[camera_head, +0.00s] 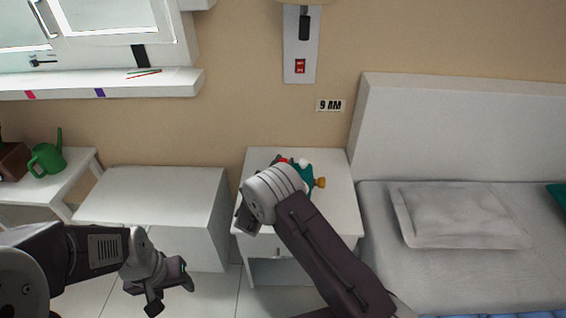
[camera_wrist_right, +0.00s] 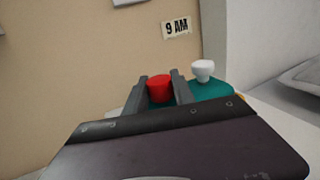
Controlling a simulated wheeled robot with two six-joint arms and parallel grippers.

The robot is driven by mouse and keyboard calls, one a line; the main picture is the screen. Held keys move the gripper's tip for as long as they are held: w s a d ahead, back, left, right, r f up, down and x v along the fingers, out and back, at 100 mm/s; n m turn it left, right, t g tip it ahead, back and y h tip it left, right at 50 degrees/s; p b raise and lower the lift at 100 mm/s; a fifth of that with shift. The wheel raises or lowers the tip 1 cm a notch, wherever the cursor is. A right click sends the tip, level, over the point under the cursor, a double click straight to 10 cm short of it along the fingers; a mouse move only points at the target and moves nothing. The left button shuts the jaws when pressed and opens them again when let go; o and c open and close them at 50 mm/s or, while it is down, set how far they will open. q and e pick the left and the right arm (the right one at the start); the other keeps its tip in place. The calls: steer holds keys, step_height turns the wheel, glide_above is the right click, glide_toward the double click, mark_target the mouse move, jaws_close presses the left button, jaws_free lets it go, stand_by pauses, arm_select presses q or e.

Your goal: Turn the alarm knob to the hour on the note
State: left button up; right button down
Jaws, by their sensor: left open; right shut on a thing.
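The note (camera_head: 330,105) reads "9 AM" on the wall above the nightstand; it also shows in the right wrist view (camera_wrist_right: 176,28). The teal alarm clock (camera_head: 307,172) stands on the nightstand, mostly hidden behind my right arm. In the right wrist view its teal body (camera_wrist_right: 210,88) carries a red knob (camera_wrist_right: 159,88) and a white knob (camera_wrist_right: 203,70). My right gripper (camera_wrist_right: 160,84) is shut on the red knob, one finger on each side. The clock's face is hidden. My left gripper (camera_head: 172,290) is open and empty, low in front of the white cabinet.
The white nightstand (camera_head: 335,205) stands between a low white cabinet (camera_head: 160,190) and the bed (camera_head: 480,270) with a grey pillow (camera_head: 460,214). A green watering can (camera_head: 48,158) is at the far left. A wall panel with a red switch (camera_head: 300,66) hangs above.

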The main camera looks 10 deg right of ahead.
steer(key=n+t+y, duration=0.1)
steer(key=n+y, duration=0.1)
steer(key=y, duration=0.1)
steer(key=shift+t+p, duration=0.3)
steer(key=shift+t, duration=0.1)
steer(key=shift+n+t+y, duration=0.5)
steer(key=shift+n+y, duration=0.7)
steer(key=shift+y, duration=0.7)
steer(key=c, duration=1.1)
jaws_free()
steer(key=shift+o, duration=0.2)
steer(key=p+v, duration=0.1)
steer(key=v, duration=0.8)
